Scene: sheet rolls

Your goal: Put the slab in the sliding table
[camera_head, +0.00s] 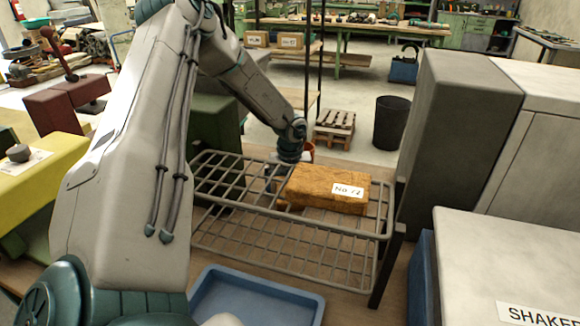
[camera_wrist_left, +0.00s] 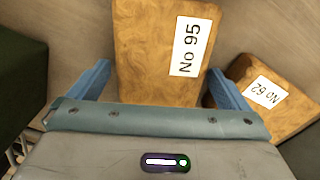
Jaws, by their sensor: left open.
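An orange-brown slab with a white label (camera_head: 328,188) lies at the right part of a wire rack (camera_head: 240,228); its number is hard to read. My left arm reaches over to the rack's far side, and its gripper (camera_head: 281,176) is there, partly hidden by the slab and bars. In the left wrist view, a slab labelled No 95 (camera_wrist_left: 145,60) lies between the two blue fingers of my open left gripper (camera_wrist_left: 158,78). A second labelled slab, seemingly No 62 (camera_wrist_left: 290,72), lies outside the right finger. I cannot tell which part is the sliding table.
A blue tray (camera_head: 255,300) sits in front of the rack. A dark grey cabinet (camera_head: 455,130) and a box marked SHAKER (camera_head: 510,260) stand at the right. A black bin (camera_head: 391,123) and a wooden pallet (camera_head: 334,128) are on the floor behind.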

